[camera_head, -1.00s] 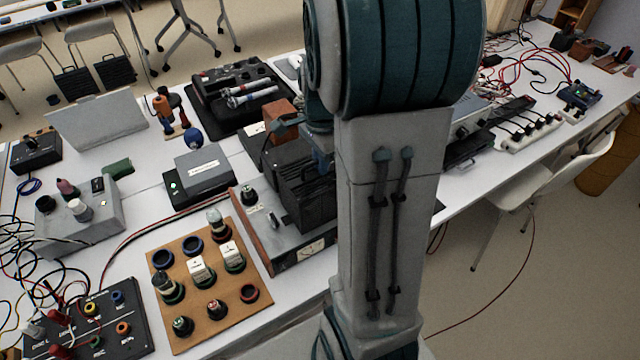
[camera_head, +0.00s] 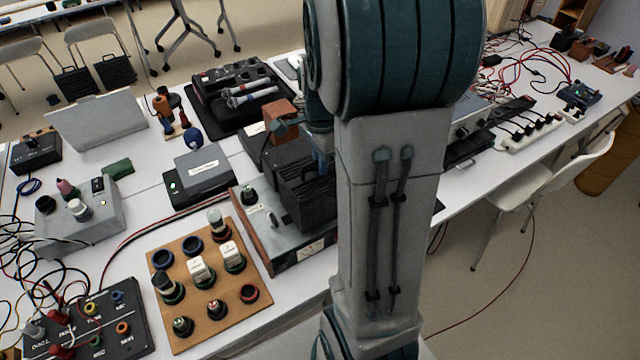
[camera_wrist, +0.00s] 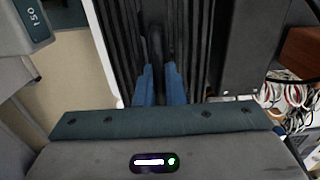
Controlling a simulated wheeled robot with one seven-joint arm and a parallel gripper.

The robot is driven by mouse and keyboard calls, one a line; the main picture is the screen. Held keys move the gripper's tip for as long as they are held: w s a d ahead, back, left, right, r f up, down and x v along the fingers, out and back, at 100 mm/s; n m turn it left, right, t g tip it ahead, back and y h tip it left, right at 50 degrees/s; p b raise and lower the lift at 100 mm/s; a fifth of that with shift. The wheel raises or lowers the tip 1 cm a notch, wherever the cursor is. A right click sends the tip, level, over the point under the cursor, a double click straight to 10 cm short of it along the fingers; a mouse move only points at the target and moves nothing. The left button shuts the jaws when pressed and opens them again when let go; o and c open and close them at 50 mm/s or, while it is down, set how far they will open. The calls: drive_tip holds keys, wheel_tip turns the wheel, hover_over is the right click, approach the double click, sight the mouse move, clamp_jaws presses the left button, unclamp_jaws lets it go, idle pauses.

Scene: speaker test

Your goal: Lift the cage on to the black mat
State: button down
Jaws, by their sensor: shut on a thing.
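The cage is a black ribbed box, seen in the head view (camera_head: 306,196) just left of my arm; in the wrist view the cage (camera_wrist: 190,40) runs along both sides of the fingers. My gripper (camera_wrist: 160,84) is shut on a dark bar at its top, between two blue fingertips. In the head view my gripper is mostly hidden behind the arm. Whether the cage's underside touches anything is hidden.
A silver device with wooden ends (camera_head: 262,226) lies left of and below the cage. A brown block (camera_head: 281,117) and a black tray with microphones (camera_head: 206,88) are behind. A wooden socket board (camera_head: 190,330) is front left. A power strip (camera_head: 530,136) is at right.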

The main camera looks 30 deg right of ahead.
drive_tip(key=shift+r, duration=0.1)
idle(0.3)
wheel_tip(320, 180, up, 10)
drive_tip(key=shift+f, duration=0.1)
idle(0.4)
wheel_tip(320, 180, up, 4)
drive_tip(key=p, duration=0.2)
drive_tip(key=shift+f+p, duration=0.25)
drive_tip(key=shift+p, duration=0.15)
